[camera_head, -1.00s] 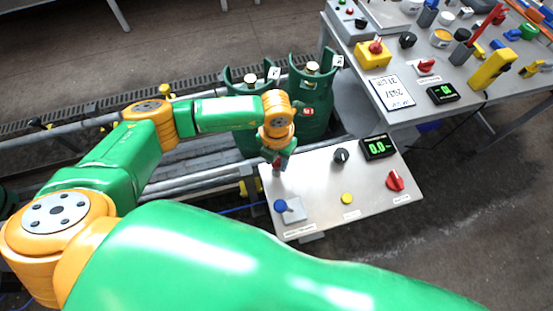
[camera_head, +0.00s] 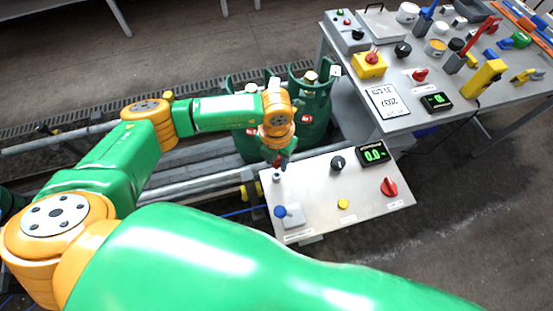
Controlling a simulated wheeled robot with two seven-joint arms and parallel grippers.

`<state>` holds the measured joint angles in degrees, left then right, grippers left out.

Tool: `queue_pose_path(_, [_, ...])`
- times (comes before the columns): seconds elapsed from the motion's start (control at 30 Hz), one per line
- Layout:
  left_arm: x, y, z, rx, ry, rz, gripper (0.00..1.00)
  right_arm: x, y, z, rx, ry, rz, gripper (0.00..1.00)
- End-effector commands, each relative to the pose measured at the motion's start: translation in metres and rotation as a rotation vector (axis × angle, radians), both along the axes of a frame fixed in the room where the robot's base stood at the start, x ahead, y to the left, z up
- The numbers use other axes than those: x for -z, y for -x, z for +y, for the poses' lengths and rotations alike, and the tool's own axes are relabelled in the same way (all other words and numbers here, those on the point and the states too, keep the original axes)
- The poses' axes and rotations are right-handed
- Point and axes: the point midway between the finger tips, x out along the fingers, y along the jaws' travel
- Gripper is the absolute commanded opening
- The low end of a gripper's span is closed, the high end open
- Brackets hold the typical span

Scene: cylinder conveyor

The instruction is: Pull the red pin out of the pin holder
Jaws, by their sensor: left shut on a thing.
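My left gripper (camera_head: 279,161) points down over the back left corner of the pale metal panel (camera_head: 318,208). It is shut on a small, partly hidden thing with a little red showing, which looks like the red pin. A small grey upright piece (camera_head: 277,177), apparently the pin holder, stands on the panel just below the fingertips. I cannot tell whether the pin is clear of it. My right gripper is not in view.
The panel also bears a black knob (camera_head: 338,163), a green-lit display (camera_head: 373,153), a red knob (camera_head: 389,187), a yellow button (camera_head: 343,204) and a blue-knobbed grey plate (camera_head: 292,215). Green gas cylinders (camera_head: 312,110) stand behind. A cluttered table (camera_head: 415,119) is at right.

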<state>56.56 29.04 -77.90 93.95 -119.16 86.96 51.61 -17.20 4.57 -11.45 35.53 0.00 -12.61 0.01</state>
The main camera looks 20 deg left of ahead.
Motion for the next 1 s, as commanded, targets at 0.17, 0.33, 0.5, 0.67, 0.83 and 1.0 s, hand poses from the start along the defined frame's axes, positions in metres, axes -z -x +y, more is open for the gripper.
queue_pose_path(0.17, [-0.019,0.000,0.000,0.000,0.000,-0.001,0.00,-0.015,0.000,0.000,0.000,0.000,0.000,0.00])
queue_pose_path(0.33, [-0.025,0.000,0.000,0.000,0.001,-0.001,0.00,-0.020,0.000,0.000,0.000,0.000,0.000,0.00])
queue_pose_path(0.5, [-0.040,0.000,0.000,0.000,0.001,-0.001,0.00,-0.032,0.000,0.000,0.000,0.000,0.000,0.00])
queue_pose_path(0.67, [-0.050,0.000,0.000,0.000,0.000,0.000,0.00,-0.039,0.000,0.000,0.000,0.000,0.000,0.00])
queue_pose_path(0.83, [-0.048,0.000,0.000,0.000,0.000,0.000,0.00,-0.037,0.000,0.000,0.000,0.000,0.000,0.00])
queue_pose_path(1.0, [-0.048,0.000,0.000,0.000,0.000,0.000,0.00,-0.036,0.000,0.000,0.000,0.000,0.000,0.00])
